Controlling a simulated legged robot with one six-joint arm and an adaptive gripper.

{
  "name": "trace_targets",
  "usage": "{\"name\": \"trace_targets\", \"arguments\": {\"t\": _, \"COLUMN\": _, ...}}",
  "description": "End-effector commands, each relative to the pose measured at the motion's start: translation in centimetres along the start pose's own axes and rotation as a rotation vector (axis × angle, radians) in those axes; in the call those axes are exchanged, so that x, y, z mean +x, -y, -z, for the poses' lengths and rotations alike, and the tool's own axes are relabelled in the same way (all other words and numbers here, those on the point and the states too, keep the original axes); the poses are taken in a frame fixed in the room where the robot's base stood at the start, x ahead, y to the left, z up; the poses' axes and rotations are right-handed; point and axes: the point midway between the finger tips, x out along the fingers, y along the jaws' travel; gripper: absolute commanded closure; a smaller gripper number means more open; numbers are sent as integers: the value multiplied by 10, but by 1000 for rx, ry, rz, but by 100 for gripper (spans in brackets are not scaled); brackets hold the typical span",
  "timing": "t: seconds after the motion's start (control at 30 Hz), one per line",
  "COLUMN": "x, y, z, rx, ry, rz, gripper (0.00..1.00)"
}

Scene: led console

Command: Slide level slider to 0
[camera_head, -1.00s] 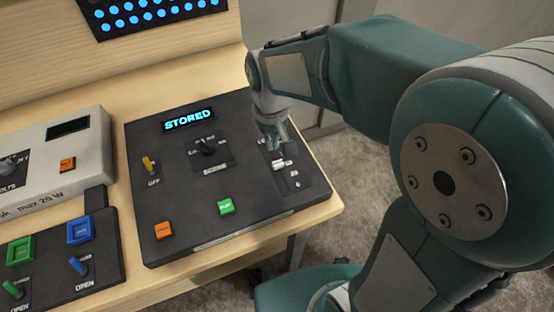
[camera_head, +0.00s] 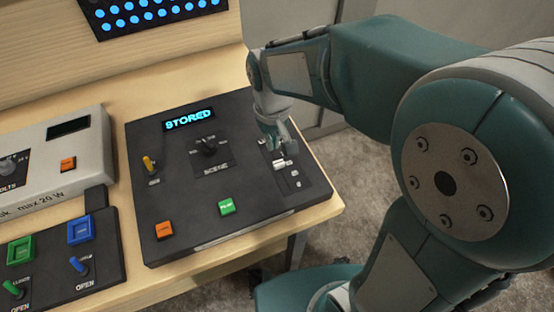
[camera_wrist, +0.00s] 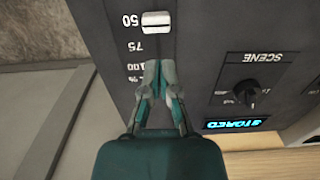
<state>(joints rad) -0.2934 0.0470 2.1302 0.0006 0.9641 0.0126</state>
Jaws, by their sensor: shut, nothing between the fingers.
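The level slider's pale knob (camera_head: 280,163) sits on the right part of the dark console (camera_head: 185,215). In the wrist view the knob (camera_wrist: 156,22) stands beside the printed 50, with 75 and 100 on the side closer to my gripper. My gripper (camera_head: 282,146) is just behind the knob in the head view, over the slider's upper end. In the wrist view my gripper (camera_wrist: 159,65) has its fingertips together beside the 75 and 100 marks, apart from the knob with a visible gap. The 0 mark is not readable.
The console also has a SCENE knob (camera_head: 208,147), a STORED display (camera_head: 189,119), a yellow toggle (camera_head: 150,164), an orange button (camera_head: 164,230) and a green button (camera_head: 226,207). A grey unit (camera_head: 85,150) and a switch panel (camera_head: 60,262) stand at left.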

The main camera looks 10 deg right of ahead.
Motion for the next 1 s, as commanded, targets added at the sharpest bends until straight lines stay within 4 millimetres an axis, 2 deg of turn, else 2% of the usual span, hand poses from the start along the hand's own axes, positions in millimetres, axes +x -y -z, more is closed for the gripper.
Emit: {"name": "trace_targets", "arguments": {"t": 1.0, "x": 21, "y": 0, "z": 0, "rx": 0, "ry": 1, "rz": -1, "gripper": 100}}
